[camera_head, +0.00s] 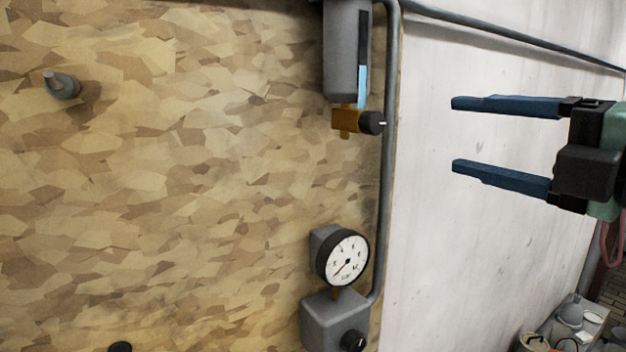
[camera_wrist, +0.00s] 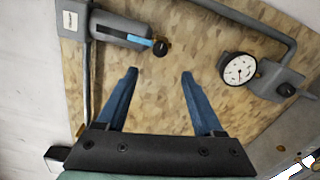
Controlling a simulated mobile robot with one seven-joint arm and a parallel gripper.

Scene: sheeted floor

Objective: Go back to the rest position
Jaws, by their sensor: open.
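My gripper (camera_head: 453,134) is at the right of the head view, in front of the white wall. Its two blue fingers point left and are spread apart with nothing between them. In the wrist view my gripper (camera_wrist: 160,74) also shows open and empty, its fingers pointing at the chipboard panel (camera_wrist: 160,105). The fingers look clear of the fixtures on the panel. No rest position is marked in either view.
The chipboard panel (camera_head: 180,180) carries a grey cylinder (camera_head: 343,50) with a brass valve (camera_head: 347,122), a pressure gauge (camera_head: 343,258) on a grey box (camera_head: 333,320), a pipe (camera_head: 387,180) and a small grey knob (camera_head: 62,85). Cluttered items (camera_head: 570,325) sit at lower right.

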